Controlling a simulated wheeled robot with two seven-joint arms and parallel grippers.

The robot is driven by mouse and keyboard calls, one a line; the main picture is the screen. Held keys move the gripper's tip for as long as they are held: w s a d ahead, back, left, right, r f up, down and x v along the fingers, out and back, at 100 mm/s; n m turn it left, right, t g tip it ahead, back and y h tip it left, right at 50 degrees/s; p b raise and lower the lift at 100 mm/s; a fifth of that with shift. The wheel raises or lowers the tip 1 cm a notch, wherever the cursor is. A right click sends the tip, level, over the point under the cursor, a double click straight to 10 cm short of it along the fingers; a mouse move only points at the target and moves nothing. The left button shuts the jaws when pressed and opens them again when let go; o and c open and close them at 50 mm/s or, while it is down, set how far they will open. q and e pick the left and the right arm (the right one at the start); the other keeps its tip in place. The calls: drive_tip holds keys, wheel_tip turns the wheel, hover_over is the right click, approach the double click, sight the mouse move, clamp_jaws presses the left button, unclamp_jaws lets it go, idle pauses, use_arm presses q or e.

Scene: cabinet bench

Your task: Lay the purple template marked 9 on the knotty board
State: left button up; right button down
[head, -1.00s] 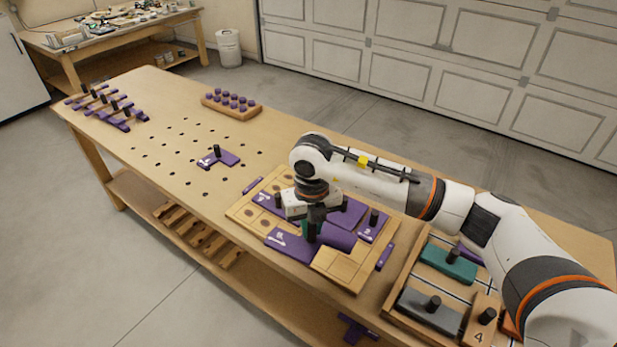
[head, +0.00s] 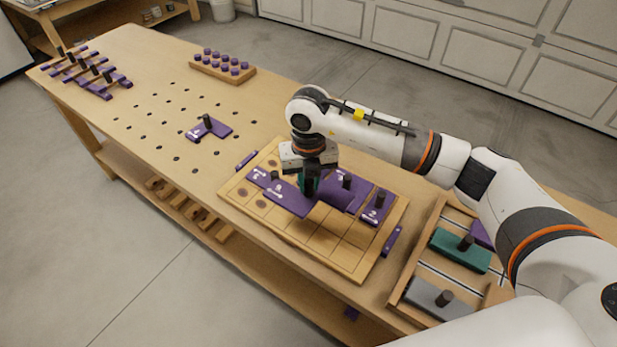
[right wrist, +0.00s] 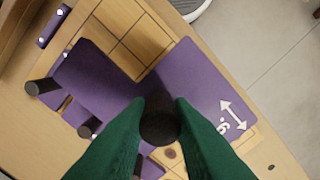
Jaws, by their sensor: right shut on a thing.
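The knotty board (head: 340,258) is a pale wooden board with dark knots and a marked grid, lying on the bench. My right gripper (head: 308,186) is over its middle, shut on the black knob of a purple template (head: 285,197) with a white arrow and a mark that looks like 9. In the right wrist view the knob stands between my green fingertips (right wrist: 160,126), and the template (right wrist: 192,80) reaches up and right. I cannot tell whether it touches the board. Other purple templates, including one marked 2 (head: 374,209), are on the board close beside it.
Another knobbed purple template (head: 212,128) lies on the bench among drilled holes. A peg block (head: 222,68) and a purple rack (head: 95,75) stand farther back. A wooden tray at right holds a teal block (head: 458,252) and a grey block (head: 432,299). The board's front cells are bare.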

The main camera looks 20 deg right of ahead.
sight(309, 197)
drive_tip(key=shift+s+r, duration=0.1)
drive_tip(key=shift+f+b, duration=0.5)
drive_tip(key=shift+f, duration=0.1)
wheel_tip(309, 197, down, 5)
drive_tip(key=b, duration=0.3)
drive_tip(key=shift+r+b, duration=0.15)
drive_tip(key=shift+b, duration=0.25)
use_arm(q)
drive_tip(key=shift+w+d+f+b, duration=0.1)
drive_tip(key=shift+w+f+b, duration=0.15)
drive_tip(key=shift+f, duration=0.7)
drive_tip(key=shift+w+d+f+b, duration=0.1)
drive_tip(key=shift+w+f, duration=0.1)
drive_tip(key=shift+f, duration=0.8)
drive_tip(key=shift+w+f+b, duration=0.2)
drive_tip(key=shift+w+f, duration=0.05)
drive_tip(key=shift+f, duration=0.7)
use_arm(e)
drive_tip(key=shift+f, duration=0.75)
use_arm(q)
drive_tip(key=shift+w+f+b, duration=0.1)
drive_tip(key=shift+f+b, duration=0.2)
use_arm(e)
drive_tip(key=shift+f, duration=0.1)
use_arm(q)
drive_tip(key=shift+f+b, duration=0.4)
use_arm(e)
drive_tip(key=shift+f, duration=0.35)
